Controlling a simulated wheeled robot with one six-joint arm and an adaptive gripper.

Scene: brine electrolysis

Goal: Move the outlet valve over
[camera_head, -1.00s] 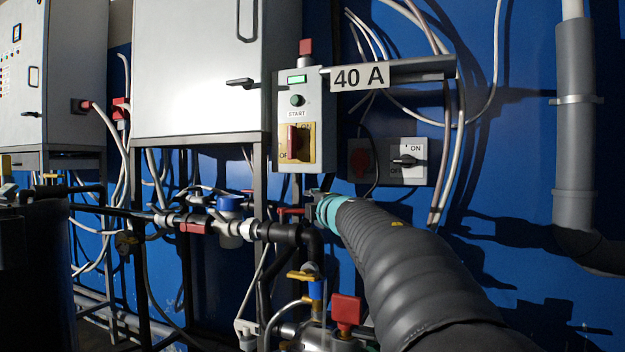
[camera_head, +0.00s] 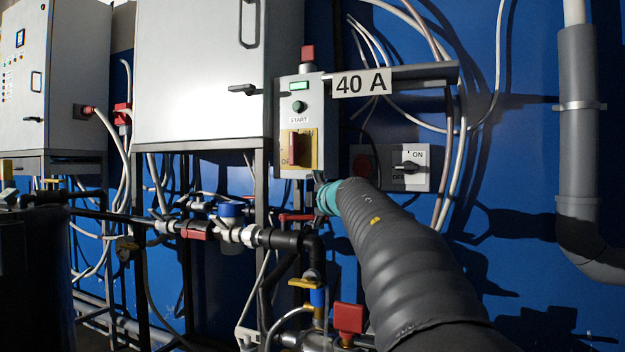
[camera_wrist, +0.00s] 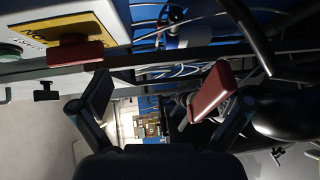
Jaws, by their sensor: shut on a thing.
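The outlet valve's red lever handle (camera_head: 297,217) shows just below the START box in the head view, partly hidden by my gripper. In the wrist view a red handle (camera_wrist: 209,92) lies against the inner side of the right-hand finger.
The START box (camera_head: 300,125) with its red rotary switch (camera_head: 293,146) is just above my gripper. An ON/OFF switch (camera_head: 410,165) is to the right. A pipe with a blue-capped fitting (camera_head: 232,212) runs at left. A red block (camera_head: 348,318) stands below.

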